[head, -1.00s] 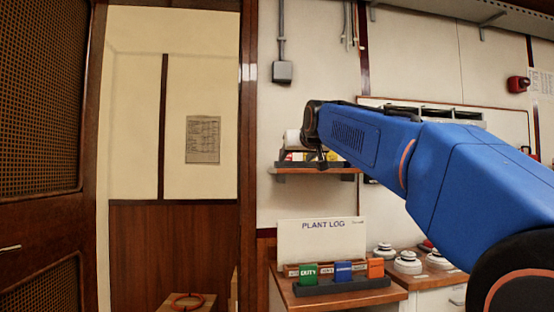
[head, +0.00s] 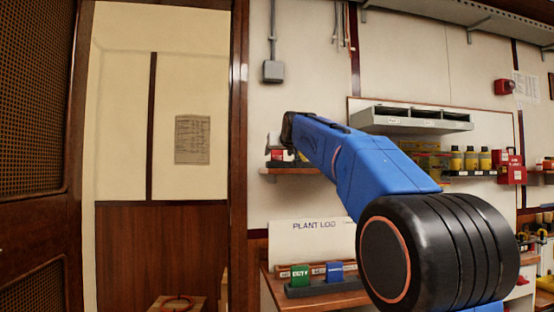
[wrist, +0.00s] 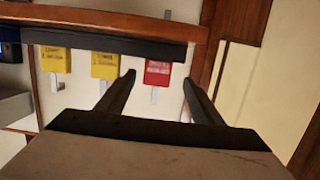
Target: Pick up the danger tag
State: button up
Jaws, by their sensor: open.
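The danger tag seems to be the red tag with white lettering (wrist: 157,73) in the wrist view; its text is too small to read. It stands against a dark rack strip (wrist: 105,44), with a pale metal peg at its lower end. My gripper (wrist: 159,76) is open, and the red tag appears between its two fingertips in the picture. I cannot tell how far the fingers are from it, and nothing is held. In the head view, a small red piece (head: 277,155) shows at the wall shelf; my arm hides my gripper there.
Two yellow tags (wrist: 54,59) (wrist: 105,65) are beside the red one. In the head view, the wall shelf (head: 285,171) is above a desk with a plant log board (head: 300,240).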

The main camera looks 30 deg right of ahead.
aim_at(278, 155)
jog(key=shift+x, duration=3.1)
jog(key=shift+s+d+f, duration=0.1)
jog(key=shift+d+f, duration=0.05)
jog(key=shift+d, duration=0.05)
jog(key=c, duration=1.1)
